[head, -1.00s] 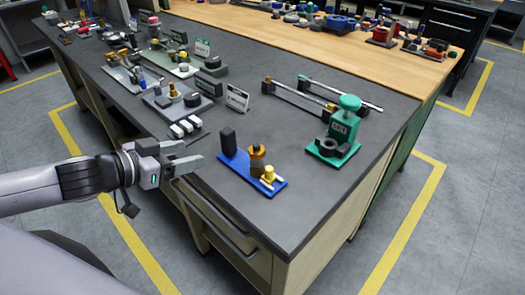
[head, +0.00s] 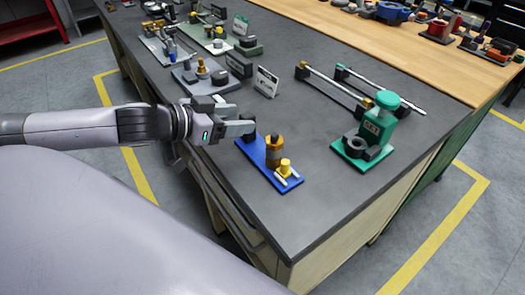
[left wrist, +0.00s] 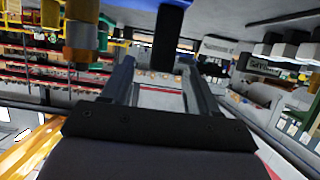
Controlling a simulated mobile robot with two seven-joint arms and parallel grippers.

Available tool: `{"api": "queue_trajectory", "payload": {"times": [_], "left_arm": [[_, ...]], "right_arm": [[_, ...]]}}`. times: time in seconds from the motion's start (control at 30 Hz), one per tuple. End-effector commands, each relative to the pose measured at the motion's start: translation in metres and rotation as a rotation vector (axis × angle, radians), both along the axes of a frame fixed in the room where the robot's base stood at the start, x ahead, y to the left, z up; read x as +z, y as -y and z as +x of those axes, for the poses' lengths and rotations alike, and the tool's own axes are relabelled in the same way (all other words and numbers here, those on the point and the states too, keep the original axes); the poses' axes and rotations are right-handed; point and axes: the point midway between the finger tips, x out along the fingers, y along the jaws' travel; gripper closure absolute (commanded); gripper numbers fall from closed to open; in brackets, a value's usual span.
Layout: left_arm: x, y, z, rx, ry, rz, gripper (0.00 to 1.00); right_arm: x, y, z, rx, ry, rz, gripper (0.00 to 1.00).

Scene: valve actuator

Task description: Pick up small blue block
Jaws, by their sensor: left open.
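A blue base plate (head: 251,150) lies on the grey bench near its front edge. It carries a small dark block (head: 249,138), an amber-brown cylinder (head: 274,153) and a yellow knobbed part (head: 285,168). In the left wrist view, the block appears between and just beyond my open fingertips (left wrist: 158,62); contact is not clear. My right gripper is out of view.
A green press-like fixture (head: 376,132) and a rod rack (head: 335,88) stand right of the blue plate. A small sign (head: 266,82) and grey fixture plates (head: 206,75) are behind. The bench's front corner is clear.

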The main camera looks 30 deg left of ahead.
Motion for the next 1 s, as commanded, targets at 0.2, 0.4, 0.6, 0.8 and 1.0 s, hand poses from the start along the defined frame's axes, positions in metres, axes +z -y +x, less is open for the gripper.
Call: {"api": "queue_trajectory", "payload": {"times": [0.2, 0.4, 0.6, 0.8, 1.0], "left_arm": [[-0.001, 0.001, 0.003, 0.000, 0.000, 0.001, 0.40], [-0.002, 0.002, 0.006, 0.002, 0.002, 0.000, 0.40], [-0.005, 0.003, 0.013, 0.004, 0.003, -0.001, 0.40], [-0.008, 0.007, 0.022, 0.003, 0.003, -0.003, 0.40], [-0.014, 0.012, 0.034, 0.002, 0.002, -0.003, 0.40]], "right_arm": [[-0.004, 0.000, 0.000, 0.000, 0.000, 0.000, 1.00], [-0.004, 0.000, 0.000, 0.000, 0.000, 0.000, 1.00], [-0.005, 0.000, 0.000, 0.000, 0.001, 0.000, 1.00], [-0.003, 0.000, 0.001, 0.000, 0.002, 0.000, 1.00], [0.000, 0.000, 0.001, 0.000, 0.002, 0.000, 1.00]]}}
